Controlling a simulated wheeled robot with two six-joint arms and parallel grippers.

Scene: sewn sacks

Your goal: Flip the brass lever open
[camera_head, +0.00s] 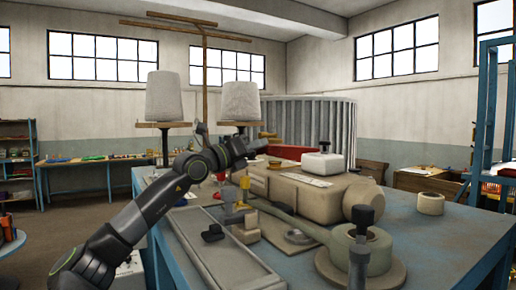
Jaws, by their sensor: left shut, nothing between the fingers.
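My left arm rises from the lower left, and its gripper (259,146) is above the far part of the blue table, shut and empty. A small brass-yellow upright piece (244,184) stands at the near left end of the beige machine (310,192). Which of these is the brass lever I cannot tell for sure. My gripper is above and behind both, apart from them. My right gripper is out of view.
A long grey tray (222,262) lies along the left of the blue table (447,235). A round beige base (385,270) with dark knobs stands in front. A tape roll (430,203) is at right. Two pale thread cones (163,97) stand behind my arm.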

